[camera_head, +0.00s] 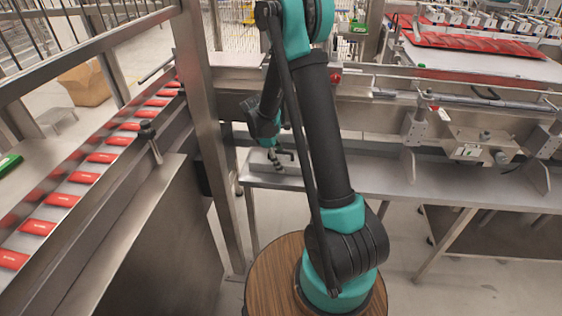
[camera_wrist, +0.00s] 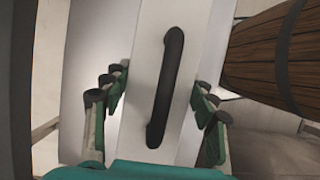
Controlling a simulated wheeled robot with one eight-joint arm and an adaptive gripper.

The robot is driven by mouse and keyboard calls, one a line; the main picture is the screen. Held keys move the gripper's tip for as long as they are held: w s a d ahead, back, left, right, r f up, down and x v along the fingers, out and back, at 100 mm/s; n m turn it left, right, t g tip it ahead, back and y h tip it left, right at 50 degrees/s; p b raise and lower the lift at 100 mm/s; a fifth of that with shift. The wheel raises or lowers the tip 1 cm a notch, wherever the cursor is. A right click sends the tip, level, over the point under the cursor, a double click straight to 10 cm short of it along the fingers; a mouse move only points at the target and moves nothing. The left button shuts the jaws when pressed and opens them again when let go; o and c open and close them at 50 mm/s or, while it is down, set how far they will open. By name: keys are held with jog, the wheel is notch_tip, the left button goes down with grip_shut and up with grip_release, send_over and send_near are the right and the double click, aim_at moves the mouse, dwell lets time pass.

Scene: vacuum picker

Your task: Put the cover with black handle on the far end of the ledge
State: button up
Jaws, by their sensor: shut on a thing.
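The cover (camera_wrist: 147,50) is a light grey metal piece with a long black handle (camera_wrist: 167,88) on top. It fills the middle of the wrist view. My gripper (camera_wrist: 163,92) has its teal fingers with dark pads on both sides of the cover's narrow raised part and is shut on it, with the handle between the fingers. In the head view my gripper (camera_head: 277,157) is at the left end of the grey metal ledge (camera_head: 375,182), with the cover (camera_head: 261,166) at that end. Whether the cover touches the ledge cannot be told.
A steel post (camera_head: 207,110) stands just left of the ledge's near end. A conveyor with red packets (camera_head: 87,158) runs along the left. A bracket assembly (camera_head: 480,145) stands at the ledge's right. The ledge's middle looks clear.

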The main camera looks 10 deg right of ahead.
jog(key=o, duration=1.5)
jog(key=shift+c, duration=0.2)
jog(key=v, duration=1.1)
jog(key=shift+r, duration=0.45)
jog(key=shift+s+r, duration=0.1)
jog(key=shift+r, duration=0.05)
jog(key=s+d+f+m+t+y, duration=0.1)
jog(key=s+d+m+t+y, duration=0.1)
jog(key=s+d+m, duration=0.2)
jog(key=s+d+f+m+t+y, duration=0.1)
jog(key=s+d+m+t+y, duration=0.1)
jog(key=s+m, duration=0.8)
jog(key=shift+s+d+f+t, duration=0.2)
jog(key=shift+s+d+t, duration=0.75)
jog(key=shift+s, duration=3.55)
